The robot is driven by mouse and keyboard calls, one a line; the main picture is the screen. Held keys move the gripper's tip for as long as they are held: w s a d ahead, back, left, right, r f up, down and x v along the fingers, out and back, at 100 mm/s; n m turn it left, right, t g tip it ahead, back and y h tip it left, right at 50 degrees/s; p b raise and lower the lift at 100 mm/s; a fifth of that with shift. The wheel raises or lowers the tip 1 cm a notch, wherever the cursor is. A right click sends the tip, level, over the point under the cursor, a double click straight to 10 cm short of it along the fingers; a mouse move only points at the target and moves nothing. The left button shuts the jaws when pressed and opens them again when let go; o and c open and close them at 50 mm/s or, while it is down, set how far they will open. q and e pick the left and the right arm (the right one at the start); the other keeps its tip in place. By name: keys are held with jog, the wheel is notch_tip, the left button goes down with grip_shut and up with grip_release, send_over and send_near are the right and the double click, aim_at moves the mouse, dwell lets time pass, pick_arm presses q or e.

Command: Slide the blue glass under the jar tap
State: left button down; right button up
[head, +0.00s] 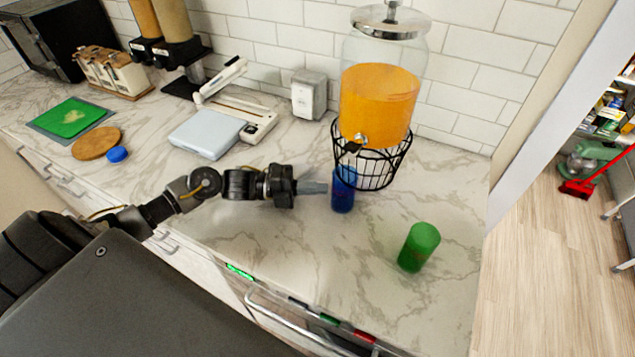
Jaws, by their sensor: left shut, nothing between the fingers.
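The blue glass (342,196) stands upright on the marble counter, at the front left of the jar's wire stand. The jar (378,100) holds orange liquid and sits on the black wire stand (378,168). Its tap (359,140) is low on the jar's front, and in the picture it sits above and slightly right of the glass. My left gripper (322,187) is shut and empty, its fingers pointing right at the glass's left side. I cannot tell whether the fingertips touch the glass. My right gripper is not in view.
A green glass (419,247) stands to the right, nearer the counter's front edge. The counter (290,235) is clear in front of my left gripper.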

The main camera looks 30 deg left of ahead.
pick_arm(q)
jog(key=shift+w+d, duration=0.1)
jog(key=shift+d, duration=0.15)
jog(key=shift+b+x, duration=0.75)
jog(key=shift+x, duration=0.3)
jog(key=shift+d, duration=0.15)
jog(key=b+v, duration=0.2)
jog(key=v, duration=0.4)
jog(key=b+v, duration=0.2)
jog(key=v, duration=0.4)
jog(key=shift+a+f, duration=0.2)
jog(key=shift+a, duration=0.2)
jog(key=shift+s+a+r+b, duration=0.15)
jog(key=shift+s+a+b, duration=0.2)
jog(key=shift+s+a, duration=0.15)
